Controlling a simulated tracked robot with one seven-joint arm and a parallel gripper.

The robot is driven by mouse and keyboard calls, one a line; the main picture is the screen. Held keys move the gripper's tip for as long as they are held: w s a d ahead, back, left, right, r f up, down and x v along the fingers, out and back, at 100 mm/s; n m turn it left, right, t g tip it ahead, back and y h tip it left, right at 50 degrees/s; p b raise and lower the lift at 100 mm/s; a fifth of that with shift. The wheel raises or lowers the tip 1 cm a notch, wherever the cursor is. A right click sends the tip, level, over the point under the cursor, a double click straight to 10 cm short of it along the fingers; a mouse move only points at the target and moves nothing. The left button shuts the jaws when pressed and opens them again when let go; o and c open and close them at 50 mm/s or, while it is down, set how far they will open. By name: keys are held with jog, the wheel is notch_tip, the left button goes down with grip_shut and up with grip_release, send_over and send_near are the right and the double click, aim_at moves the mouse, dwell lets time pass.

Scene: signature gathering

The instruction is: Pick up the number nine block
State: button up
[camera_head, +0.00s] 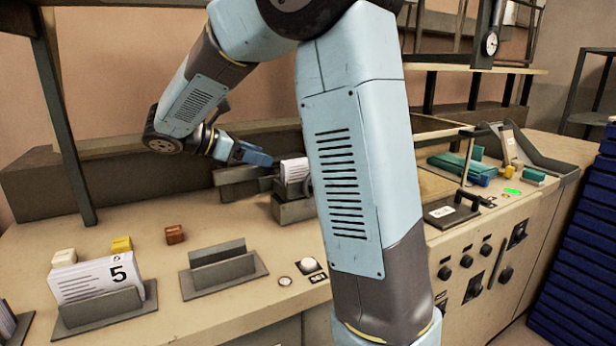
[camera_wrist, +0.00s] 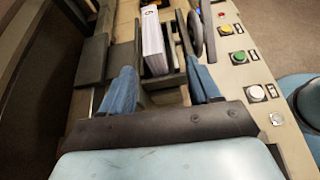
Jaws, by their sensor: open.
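A white block with printed lines (camera_head: 295,170) stands in a dark metal holder at the back middle of the counter. In the wrist view the same kind of white block (camera_wrist: 152,45) stands ahead between my two blue fingers, with a dark mark at its far end that I cannot read as a nine. My gripper (camera_head: 258,156) is beside the block in the head view, at its left. In the wrist view my gripper (camera_wrist: 160,68) is open, with fingers apart on either side of the block's near end. My arm hides part of the counter.
A block marked 5 (camera_head: 95,280) stands in a front-left holder. An empty holder (camera_head: 222,270) is beside it. Small yellow (camera_head: 121,245) and brown (camera_head: 174,234) pieces lie behind. Buttons (camera_wrist: 238,57) line the right in the wrist view. Teal pieces (camera_head: 462,165) lie at the right.

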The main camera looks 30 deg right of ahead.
aim_at(300, 167)
jog(key=shift+n, duration=0.3)
jog(key=x, duration=0.4)
jog(key=w+x, duration=0.1)
jog(key=x, duration=0.8)
jog(key=shift+w+d, duration=0.15)
jog(key=shift+d, duration=0.1)
grip_shut()
